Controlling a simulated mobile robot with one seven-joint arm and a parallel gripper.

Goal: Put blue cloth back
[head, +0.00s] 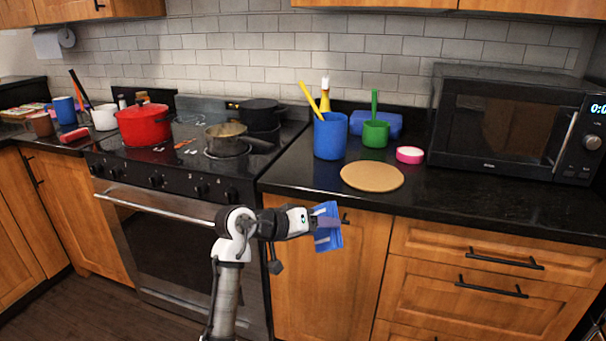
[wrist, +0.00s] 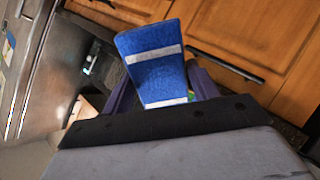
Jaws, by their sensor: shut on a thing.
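The blue cloth (head: 328,236) has pale stripes and hangs from my gripper (head: 318,222) in the head view. It is in front of the wooden cabinet door below the counter, lower than the countertop edge. In the wrist view the blue cloth (wrist: 157,68) stands up between the two dark fingers of my gripper (wrist: 163,88), with white bands across it. The fingers are shut on the cloth. Its lower end is hidden by the gripper body in the wrist view.
The black countertop (head: 470,200) holds a round brown board (head: 372,177), a blue utensil holder (head: 330,136), a green cup (head: 376,133) and a microwave (head: 510,125). The stove (head: 200,150) carries a red pot (head: 145,124) and pans. Cabinet handles (head: 505,260) stick out at right.

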